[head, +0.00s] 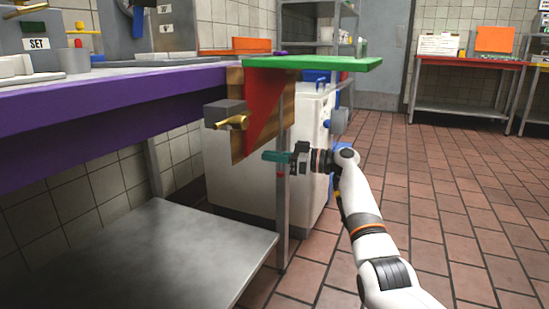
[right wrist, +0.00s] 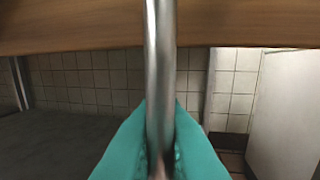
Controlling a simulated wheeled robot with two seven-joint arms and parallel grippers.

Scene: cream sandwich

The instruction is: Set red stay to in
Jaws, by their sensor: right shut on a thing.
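The red stay (head: 262,100) is a red triangular plate below the raised green leaf (head: 325,63), at the end of the purple counter (head: 110,99). It shows in front of a wooden panel (head: 237,145); whether it touches the leaf is unclear. My right gripper (head: 276,156), with teal fingers, is low and right of the stay, apart from it. In the right wrist view its fingers (right wrist: 160,150) are shut on an upright metal post (right wrist: 160,70), which looks like the counter's leg. The stay is not recognisable in that view. My left gripper is out of view.
A grey block with a brass latch (head: 232,122) juts from the wooden panel. A white cabinet (head: 250,165) stands behind the post. A steel lower shelf (head: 150,255) is at bottom left. The tiled floor to the right is free up to a red-topped table (head: 470,61).

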